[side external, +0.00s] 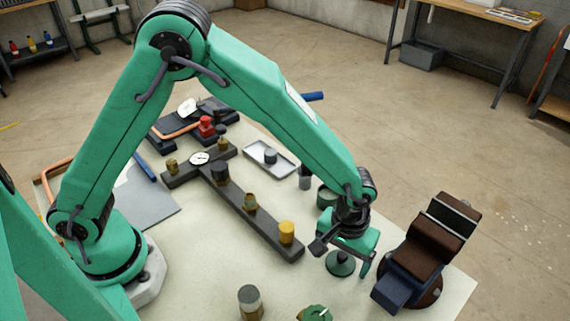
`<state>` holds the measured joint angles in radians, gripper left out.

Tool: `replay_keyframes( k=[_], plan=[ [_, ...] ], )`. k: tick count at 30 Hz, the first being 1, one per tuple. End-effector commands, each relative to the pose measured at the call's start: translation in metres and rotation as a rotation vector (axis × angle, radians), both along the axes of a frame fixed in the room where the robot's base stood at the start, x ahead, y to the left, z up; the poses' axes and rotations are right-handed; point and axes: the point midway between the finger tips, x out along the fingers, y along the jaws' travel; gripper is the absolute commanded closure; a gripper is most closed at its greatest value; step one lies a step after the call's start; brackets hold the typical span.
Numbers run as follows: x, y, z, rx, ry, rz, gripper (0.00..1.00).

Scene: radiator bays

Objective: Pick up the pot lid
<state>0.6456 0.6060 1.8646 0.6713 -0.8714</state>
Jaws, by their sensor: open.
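A dark green round piece, which looks like the pot lid (341,265), lies on the pale tabletop below my gripper. Its top is partly hidden by my gripper. My gripper (343,258) points down over it, open, with one dark finger on the left and one green finger on the right. I cannot tell whether either finger touches the lid. A dark green cylinder, possibly the pot (326,197), stands behind my gripper and is partly hidden by it.
A brown and dark blue block-like fixture (428,250) stands close on the right. A dark T-shaped rail (240,205) with a yellow cylinder (287,232) lies to the left. A green round part (317,313) and a grey-topped cylinder (249,300) are at the front. A tray (285,173) lies behind.

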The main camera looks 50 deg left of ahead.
Motion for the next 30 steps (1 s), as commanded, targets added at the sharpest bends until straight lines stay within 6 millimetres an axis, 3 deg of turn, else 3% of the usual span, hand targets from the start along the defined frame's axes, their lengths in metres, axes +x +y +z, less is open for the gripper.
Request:
replay_keyframes(
  k=[7, 15, 30],
  plan=[
    [0.0, -0.0001, 0.0003, 0.0, 0.0, 0.0, 0.16],
    [0.0001, -0.0001, 0.0004, 0.0, 0.0, 0.0, 0.64],
    [0.0006, -0.0005, 0.0077, -0.002, -0.002, 0.0, 0.64]
  ],
)
